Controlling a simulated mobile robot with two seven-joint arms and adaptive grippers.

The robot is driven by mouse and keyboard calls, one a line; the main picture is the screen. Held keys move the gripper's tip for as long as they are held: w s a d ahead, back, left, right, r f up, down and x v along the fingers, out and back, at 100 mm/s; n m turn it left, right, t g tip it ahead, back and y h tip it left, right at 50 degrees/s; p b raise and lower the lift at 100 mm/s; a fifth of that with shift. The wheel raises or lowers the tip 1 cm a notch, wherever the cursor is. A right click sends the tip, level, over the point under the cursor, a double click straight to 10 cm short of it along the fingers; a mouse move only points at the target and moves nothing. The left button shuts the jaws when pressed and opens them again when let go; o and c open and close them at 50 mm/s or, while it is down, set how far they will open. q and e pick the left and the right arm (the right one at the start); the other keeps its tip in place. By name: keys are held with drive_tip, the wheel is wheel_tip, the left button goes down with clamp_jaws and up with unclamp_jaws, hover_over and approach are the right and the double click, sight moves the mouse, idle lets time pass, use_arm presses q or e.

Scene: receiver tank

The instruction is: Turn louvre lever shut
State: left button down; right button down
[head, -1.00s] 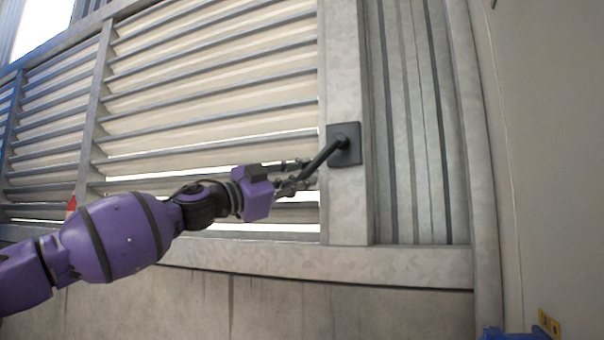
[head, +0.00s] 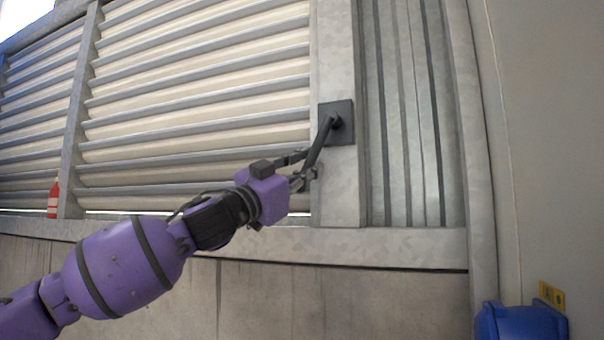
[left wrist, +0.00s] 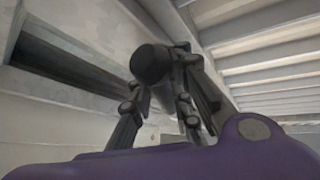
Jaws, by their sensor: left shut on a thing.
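The black louvre lever (head: 320,141) is mounted on a dark square plate (head: 345,120) on the grey post in the head view. It slants steeply down and to the left from its pivot. My left gripper (head: 304,167) is shut on the lower end of the lever. In the left wrist view the dark round end of the lever (left wrist: 152,63) shows between the fingers of the gripper (left wrist: 160,100). The louvre slats (head: 200,110) left of the post are tilted, with pale surfaces between grey edges. My right gripper is not in view.
A grey post (head: 338,200) and ribbed panel (head: 410,120) stand right of the louvre, above a concrete wall (head: 270,295). A red and white object (head: 53,200) stands at the left. A blue object (head: 520,322) is at the lower right beside a plain wall (head: 550,150).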

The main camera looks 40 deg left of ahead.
use_arm(q)
drive_tip(key=shift+d+f, duration=0.2)
idle(0.3)
drive_tip(key=c, duration=1.6)
unclamp_jaws()
drive_tip(key=shift+w, duration=0.1)
drive_tip(key=shift+c, duration=0.2)
drive_tip(key=shift+v, duration=0.8)
drive_tip(key=v, duration=1)
drive_tip(key=shift+s, duration=0.2)
drive_tip(key=shift+f, duration=0.1)
